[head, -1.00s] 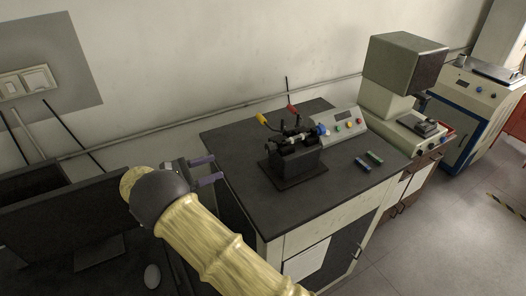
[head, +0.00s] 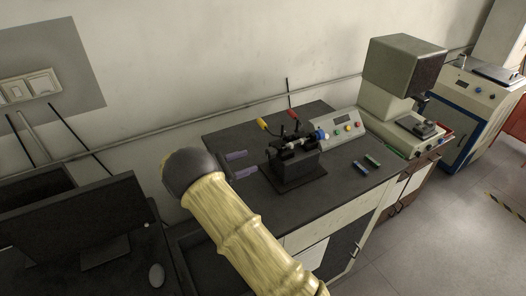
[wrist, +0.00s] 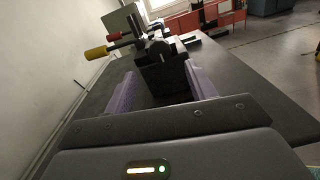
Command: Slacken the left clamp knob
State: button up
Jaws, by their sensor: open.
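A black clamp fixture (head: 296,164) stands on a dark base plate on the bench. It carries a yellow-handled lever (head: 262,122), a red-handled lever (head: 292,113) and a blue knob (head: 320,134) at its right end. Its left end faces my gripper (head: 241,164); in the wrist view a dark round part (wrist: 158,49), possibly the left knob, shows on top of the block. My gripper is open and empty, its two purple fingers apart and pointing at the fixture from the left, with a gap between. The yellow handle (wrist: 96,53) is ahead and left in the wrist view.
The dark bench top (head: 300,205) is clear in front of the fixture. A control box (head: 345,128) with coloured buttons stands behind right, with two small green and blue pieces before it. A wall is behind; a monitor (head: 85,225) stands left.

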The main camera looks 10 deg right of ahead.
aim_at(267, 154)
jog(key=p+x, duration=0.2)
jog(key=x, duration=0.5)
jog(key=shift+w+p, duration=0.1)
jog(key=shift+p, duration=0.2)
jog(key=shift+d, duration=0.25)
jog(key=shift+a+f, duration=0.1)
jog(key=shift+a, duration=0.3)
jog(key=shift+d, duration=0.1)
jog(key=c, duration=1)
